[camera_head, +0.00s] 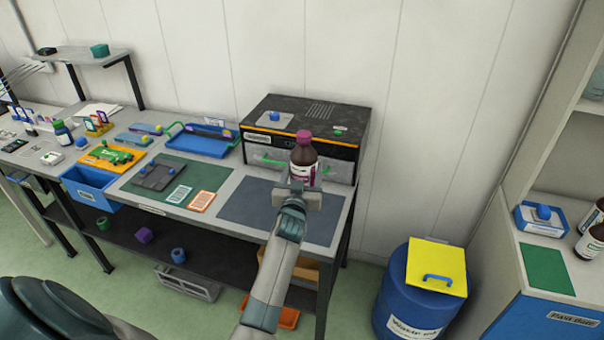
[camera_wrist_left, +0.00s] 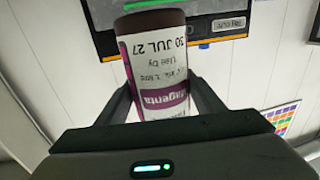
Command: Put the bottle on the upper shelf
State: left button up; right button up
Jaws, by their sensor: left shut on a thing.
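A brown bottle (camera_head: 303,158) with a magenta cap and a white and magenta label is upright in my left gripper (camera_head: 299,190), in front of the black-topped unit. In the left wrist view the bottle (camera_wrist_left: 157,75) sits between the two fingers of the gripper (camera_wrist_left: 163,100), which are shut on its sides; its label reads upside down there. A grey raised shelf (camera_head: 75,57) stands over the bench at the far left. A small shelf (camera_head: 580,140) in the cabinet at the right also shows. My right gripper is not in view.
The black-topped unit (camera_head: 350,118) stands behind the bottle. A grey mat (camera_head: 250,203) lies on the bench below. A blue tray (camera_head: 215,152), mats and small items fill the bench to the left. A blue waste drum (camera_head: 395,290) stands right of the bench; two brown bottles (camera_head: 592,243) stand beyond.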

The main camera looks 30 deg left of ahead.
pick_arm(q)
jog(key=shift+r, duration=0.1)
jog(key=shift+s+d, duration=0.15)
jog(key=shift+d, duration=0.05)
jog(key=s+d+f+m+h+b, duration=0.1)
jog(key=s+d+h+b, duration=0.1)
jog(key=s+d, duration=0.4)
jog(key=s+d+f+m+t+h+b, duration=0.1)
jog(key=s+d+m+h+b, duration=0.1)
jog(key=s+d+b, duration=0.2)
jog(key=s+d+f+m+h+b, duration=0.1)
jog(key=s+d+h+b, duration=0.1)
jog(key=s+d, duration=0.8)
jog(key=s+b, duration=0.1)
jog(key=s, duration=0.7)
jog(key=shift+h, duration=0.4)
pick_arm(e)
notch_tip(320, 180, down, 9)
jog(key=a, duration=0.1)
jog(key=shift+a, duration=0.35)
pick_arm(q)
jog(key=shift+d, duration=0.1)
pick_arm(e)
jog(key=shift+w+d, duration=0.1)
